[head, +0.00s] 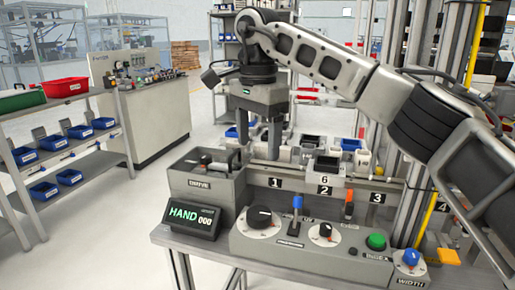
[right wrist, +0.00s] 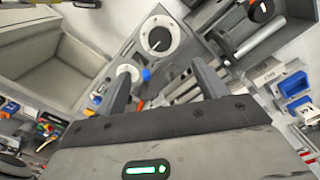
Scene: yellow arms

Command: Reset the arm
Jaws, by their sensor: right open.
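My right arm comes in from the right of the head view and bends over at the top. Its grey gripper (head: 260,153) hangs with its fingers pointing down, behind the DRIVE box (head: 205,186) as I see it. The two fingers are apart, with nothing held between them. In the right wrist view the open gripper (right wrist: 161,70) shows both fingers spread, with panel parts beyond them. Whether the fingertips touch anything below cannot be told. My left gripper is not in view.
A control panel (head: 343,253) with dials, levers and a green button (head: 376,241) stands in front. A display (head: 193,221) reads HAND 000. Numbered stations and small bins lie behind it. A shelf with blue bins (head: 80,131) is at left. Open floor lies between shelf and panel.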

